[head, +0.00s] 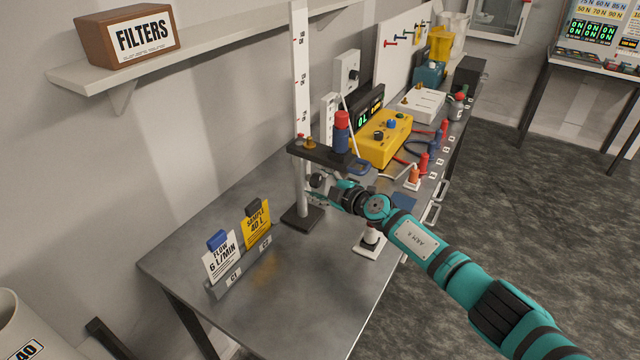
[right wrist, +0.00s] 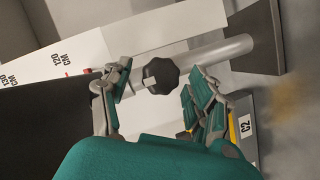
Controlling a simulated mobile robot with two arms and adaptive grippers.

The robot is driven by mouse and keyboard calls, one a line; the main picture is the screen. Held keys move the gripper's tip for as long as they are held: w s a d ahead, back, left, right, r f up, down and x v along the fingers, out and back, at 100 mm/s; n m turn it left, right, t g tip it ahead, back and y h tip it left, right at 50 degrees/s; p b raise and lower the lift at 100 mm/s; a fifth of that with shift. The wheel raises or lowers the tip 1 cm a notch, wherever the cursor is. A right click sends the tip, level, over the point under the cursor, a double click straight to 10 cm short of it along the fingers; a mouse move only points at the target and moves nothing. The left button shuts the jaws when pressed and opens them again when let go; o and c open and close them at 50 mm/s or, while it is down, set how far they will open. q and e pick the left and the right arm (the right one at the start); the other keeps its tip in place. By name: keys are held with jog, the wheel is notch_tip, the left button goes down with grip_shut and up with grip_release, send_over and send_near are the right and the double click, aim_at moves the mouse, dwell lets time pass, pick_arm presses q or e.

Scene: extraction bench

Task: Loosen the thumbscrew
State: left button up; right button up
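The thumbscrew is a black lobed knob (right wrist: 160,76) with a pale tab, beside the grey pole (right wrist: 222,51) in the right wrist view. In the head view a small dark knob (head: 317,181) shows below the black carriage (head: 322,155) of the stand. My right gripper (right wrist: 157,80) is open, with one finger on each side of the knob and visible gaps to it. In the head view the right gripper (head: 324,192) is at the pole, under the carriage, partly hidden by its own wrist. My left gripper is not in view.
The stand's dark base (head: 302,218) rests on the metal bench (head: 290,285). A card holder (head: 245,268) with two cards stands at front left. A yellow box (head: 383,140) and cables are behind the arm.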

jog(key=c, duration=1.1)
jog(key=shift+o, duration=0.2)
jog(key=shift+f, duration=0.1)
jog(key=shift+f+n+t+b, duration=0.25)
jog(key=shift+n+t+b, duration=0.15)
jog(key=shift+n+b, duration=0.45)
jog(key=n+t+b, duration=0.1)
jog(key=n+b, duration=0.2)
jog(key=b, duration=0.1)
jog(key=shift+f+b, duration=0.2)
jog(key=shift+b, duration=0.15)
jog(key=shift+r+n+t+y+b, duration=0.25)
jog(key=shift+n+b, duration=0.4)
jog(key=shift+b, duration=0.4)
jog(key=o, duration=1.2)
jog(key=shift+t, duration=0.25)
jog(key=shift+c, duration=0.2)
